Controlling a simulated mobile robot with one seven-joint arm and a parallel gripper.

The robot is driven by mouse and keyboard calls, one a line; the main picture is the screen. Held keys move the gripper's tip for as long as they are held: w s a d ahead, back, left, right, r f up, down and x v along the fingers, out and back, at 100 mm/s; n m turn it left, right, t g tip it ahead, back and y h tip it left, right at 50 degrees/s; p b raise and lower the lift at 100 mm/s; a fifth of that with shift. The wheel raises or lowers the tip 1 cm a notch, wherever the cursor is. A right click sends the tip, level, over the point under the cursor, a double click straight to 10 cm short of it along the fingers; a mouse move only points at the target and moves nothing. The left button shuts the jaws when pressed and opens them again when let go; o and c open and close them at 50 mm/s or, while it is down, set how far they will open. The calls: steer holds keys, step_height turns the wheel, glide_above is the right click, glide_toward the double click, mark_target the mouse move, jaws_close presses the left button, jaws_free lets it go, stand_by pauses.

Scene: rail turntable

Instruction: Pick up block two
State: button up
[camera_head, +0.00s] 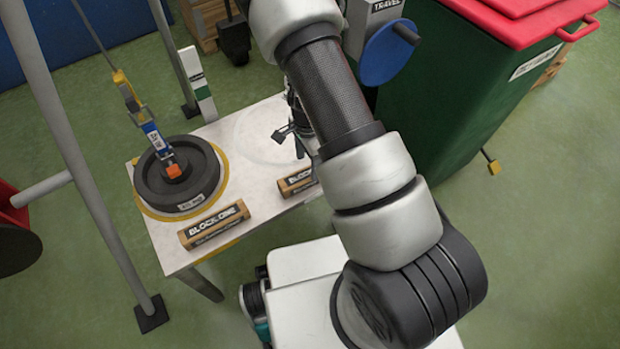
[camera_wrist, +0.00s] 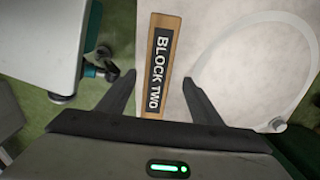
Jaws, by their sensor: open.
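Block two (camera_wrist: 160,68) is a long wooden bar with a black label reading BLOCK TWO. In the wrist view it lies on the white table (camera_wrist: 215,35) near its edge, between the lines of the two fingers. My gripper (camera_wrist: 158,80) is open and empty, with one finger on each side of the block's near part. I cannot tell the height gap between fingers and block. In the head view block two (camera_head: 295,182) shows only partly, its right end hidden behind my arm, and my gripper (camera_head: 290,132) hangs near it.
Block one (camera_head: 214,225) lies at the table's front edge. A dark round weight (camera_head: 177,190) with a hook and strap stands on the table's left (camera_head: 240,160). A green bin with red lid (camera_head: 470,75) stands at the right. A metal frame leg (camera_head: 90,180) rises at the left.

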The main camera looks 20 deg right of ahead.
steer(key=f, duration=0.2)
steer(key=f+b, duration=0.2)
steer(key=f, duration=0.1)
steer(key=shift+s+d+f, duration=0.1)
steer(key=shift+d+f, duration=0.2)
steer(key=c, duration=1.3)
